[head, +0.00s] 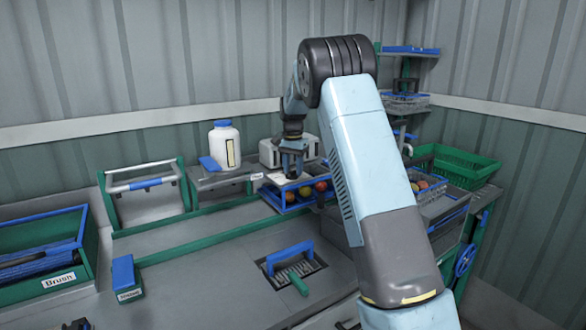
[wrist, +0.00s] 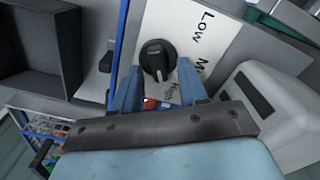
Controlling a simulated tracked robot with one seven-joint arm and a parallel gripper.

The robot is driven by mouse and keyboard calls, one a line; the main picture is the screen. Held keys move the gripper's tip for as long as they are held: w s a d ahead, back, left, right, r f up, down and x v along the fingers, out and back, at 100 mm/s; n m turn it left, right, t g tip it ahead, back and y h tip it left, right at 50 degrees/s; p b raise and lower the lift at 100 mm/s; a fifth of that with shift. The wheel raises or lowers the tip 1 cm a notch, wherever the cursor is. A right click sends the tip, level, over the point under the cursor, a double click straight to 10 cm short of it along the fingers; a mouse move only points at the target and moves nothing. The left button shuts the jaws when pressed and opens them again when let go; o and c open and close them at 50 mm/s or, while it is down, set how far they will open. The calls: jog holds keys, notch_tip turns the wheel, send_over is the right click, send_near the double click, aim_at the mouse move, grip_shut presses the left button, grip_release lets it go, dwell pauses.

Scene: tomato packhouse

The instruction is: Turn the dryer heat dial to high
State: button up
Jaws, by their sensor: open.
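The heat dial (wrist: 155,58) is a round black knob on a white label plate (wrist: 183,22) in the wrist view. The plate reads "Low", a word starting with "M" that is partly hidden, and "High" close to my fingers. I cannot tell for sure which word the dial points to. My gripper (wrist: 160,84) is open, with one blue finger on each side of the dial's near edge; I cannot tell whether they touch it. In the head view my gripper (head: 292,168) points down over the white plate (head: 279,180), and the dial is hidden there.
A white two-part appliance (head: 272,152) stands right behind my gripper. A blue tray (head: 274,201) with tomatoes lies just in front. A white bottle (head: 224,143) stands to the left, and green crates (head: 478,163) to the right. The front bench top is mostly clear.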

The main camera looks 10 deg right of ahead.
aim_at(293, 170)
notch_tip(293, 170, up, 14)
jog(key=shift+f, duration=0.15)
dwell(0.4)
jog(key=s+r+n+t, duration=0.2)
jog(key=s+r, duration=0.2)
jog(key=s, duration=0.9)
jog(key=s+r+n+t, duration=0.15)
jog(key=s+r, duration=0.35)
jog(key=s, duration=0.8)
jog(key=s+f+n+t, duration=0.1)
jog(key=s+f, duration=0.4)
jog(key=s, duration=0.7)
jog(key=s+f+n+t, duration=0.1)
jog(key=s+f+n, duration=0.3)
jog(key=s, duration=0.8)
jog(key=shift+a+f, duration=0.35)
jog(key=shift+f, duration=0.25)
